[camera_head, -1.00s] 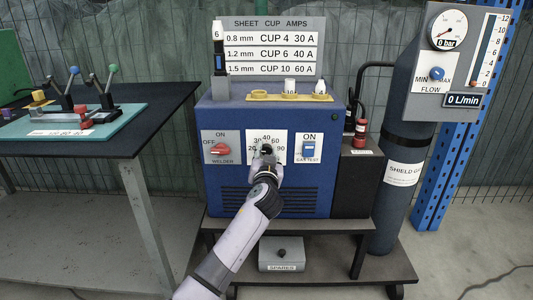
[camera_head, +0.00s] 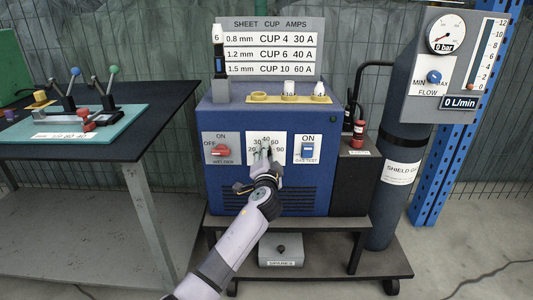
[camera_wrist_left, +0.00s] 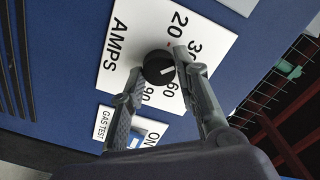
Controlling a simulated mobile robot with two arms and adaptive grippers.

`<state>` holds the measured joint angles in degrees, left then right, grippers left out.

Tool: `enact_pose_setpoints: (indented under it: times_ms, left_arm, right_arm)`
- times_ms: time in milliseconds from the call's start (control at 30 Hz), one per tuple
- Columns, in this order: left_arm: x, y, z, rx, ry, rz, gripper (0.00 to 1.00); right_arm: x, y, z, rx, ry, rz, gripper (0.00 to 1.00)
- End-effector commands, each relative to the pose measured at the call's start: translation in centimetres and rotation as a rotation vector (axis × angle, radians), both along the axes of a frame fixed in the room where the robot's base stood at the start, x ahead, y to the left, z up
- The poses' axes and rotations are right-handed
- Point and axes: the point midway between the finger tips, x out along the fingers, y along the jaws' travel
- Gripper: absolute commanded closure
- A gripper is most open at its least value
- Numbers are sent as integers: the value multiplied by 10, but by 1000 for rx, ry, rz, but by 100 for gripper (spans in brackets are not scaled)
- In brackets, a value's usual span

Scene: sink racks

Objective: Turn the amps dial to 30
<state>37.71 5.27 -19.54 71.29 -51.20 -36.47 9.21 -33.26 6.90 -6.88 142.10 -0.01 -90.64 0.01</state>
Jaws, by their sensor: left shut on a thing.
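The amps dial is a black round knob (camera_wrist_left: 153,66) on a white panel marked 20, 30, 60 and 90 in the left wrist view. Its white mark points between 30 and 60, where a finger hides the scale. My left gripper (camera_wrist_left: 159,63) has its fingers on either side of the knob, shut on it. In the head view my left gripper (camera_head: 264,155) reaches the white amps panel (camera_head: 279,138) on the blue welder (camera_head: 225,181) and covers most of the knob. My right gripper is not in view.
The red welder switch (camera_head: 220,149) is left of the dial, and the blue gas test switch (camera_head: 308,150) is close on its right. Cups stand on the yellow rack (camera_head: 260,97) above. A gas cylinder (camera_head: 397,185) stands right, a dark table (camera_head: 140,142) left.

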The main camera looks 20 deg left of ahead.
Motion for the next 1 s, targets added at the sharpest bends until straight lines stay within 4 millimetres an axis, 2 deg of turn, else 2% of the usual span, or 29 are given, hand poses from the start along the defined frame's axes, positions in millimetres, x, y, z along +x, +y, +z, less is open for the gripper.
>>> enact_pose_setpoints:
  times_ms: [600,633,900,1000]
  left_arm:
    - [0,-1,-1,43,13,-1,99]
    - [0,-1,-1,43,13,-1,69]
    - [0,-1,-1,42,12,-1,51]
    - [0,0,0,42,13,-1,50]
  right_arm:
    - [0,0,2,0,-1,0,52]
    - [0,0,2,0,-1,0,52]
    - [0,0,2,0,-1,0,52]
    - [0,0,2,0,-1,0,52]
